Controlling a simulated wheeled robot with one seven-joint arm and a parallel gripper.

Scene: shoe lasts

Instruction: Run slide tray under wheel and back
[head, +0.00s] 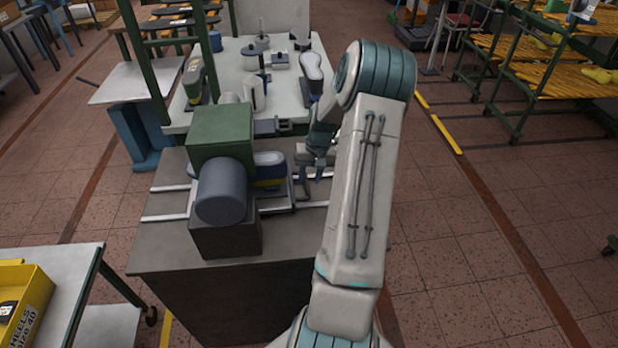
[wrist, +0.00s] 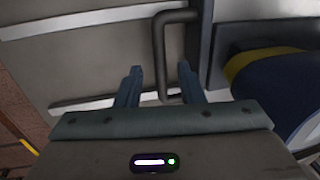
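The slide tray (head: 278,208) sits on two pale rails at the right side of the machine, partly hidden by it. A last with blue and yellow parts (head: 268,172) lies on it, and it also shows in the wrist view (wrist: 275,85). In the head view my gripper (head: 312,174) is right of the tray. A grey round drum (head: 221,190), perhaps the wheel, sits under a green housing (head: 220,138).
The rails (head: 165,215) run left and right across the dark bench (head: 290,255). A white table (head: 232,60) with several lasts and fixtures stands behind. A yellow bin (head: 32,308) is at front left. Shelf racks stand at right, with open floor before them.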

